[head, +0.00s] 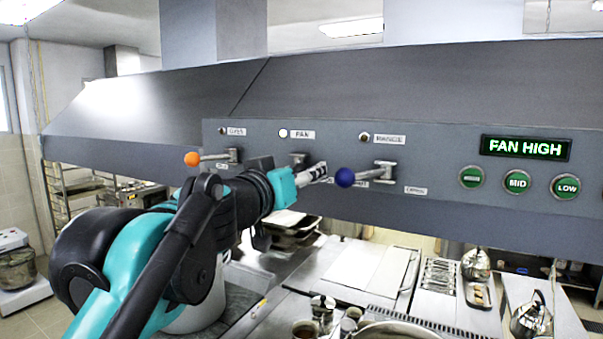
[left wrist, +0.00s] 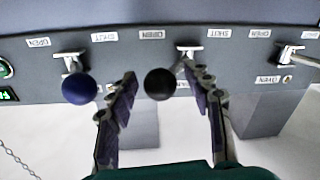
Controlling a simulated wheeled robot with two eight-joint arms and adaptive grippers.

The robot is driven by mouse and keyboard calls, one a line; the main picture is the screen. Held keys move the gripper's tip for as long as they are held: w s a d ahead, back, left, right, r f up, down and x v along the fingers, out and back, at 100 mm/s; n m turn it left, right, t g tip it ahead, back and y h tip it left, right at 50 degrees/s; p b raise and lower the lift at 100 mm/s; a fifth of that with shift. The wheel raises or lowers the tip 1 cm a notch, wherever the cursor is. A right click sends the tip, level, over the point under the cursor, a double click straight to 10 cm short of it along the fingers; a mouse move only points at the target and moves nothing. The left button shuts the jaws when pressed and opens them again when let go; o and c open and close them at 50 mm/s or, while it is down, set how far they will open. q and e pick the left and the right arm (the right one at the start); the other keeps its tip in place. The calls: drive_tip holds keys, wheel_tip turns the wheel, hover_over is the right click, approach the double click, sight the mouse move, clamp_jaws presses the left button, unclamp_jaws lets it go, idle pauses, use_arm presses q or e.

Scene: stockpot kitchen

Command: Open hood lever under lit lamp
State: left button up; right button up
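The hood panel carries three lamps over three levers. The fan lamp (head: 283,133) glows white; the oven lamp (head: 222,131) and range lamp (head: 364,137) are dark. The lever under the fan lamp shows its metal mount (head: 299,158) in the head view; its knob is hidden by my gripper. In the left wrist view its black knob (left wrist: 159,84) sits between the fingers of my left gripper (left wrist: 166,92), with gaps on both sides. My left gripper (head: 316,173) is open at the panel. My right gripper is out of view.
The orange-knobbed lever (head: 192,159) is left of my gripper; the blue-knobbed lever (head: 345,177) is close on its right. A display (head: 525,148) reads FAN HIGH above green buttons (head: 517,181). A counter with pots and a kettle (head: 531,318) lies below.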

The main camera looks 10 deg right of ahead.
use_arm(q)
drive_tip(key=shift+s, duration=0.15)
drive_tip(key=v, duration=1.1)
drive_tip(key=shift+s+a, duration=0.2)
drive_tip(key=shift+s, duration=0.05)
drive_tip(key=shift+a, duration=0.1)
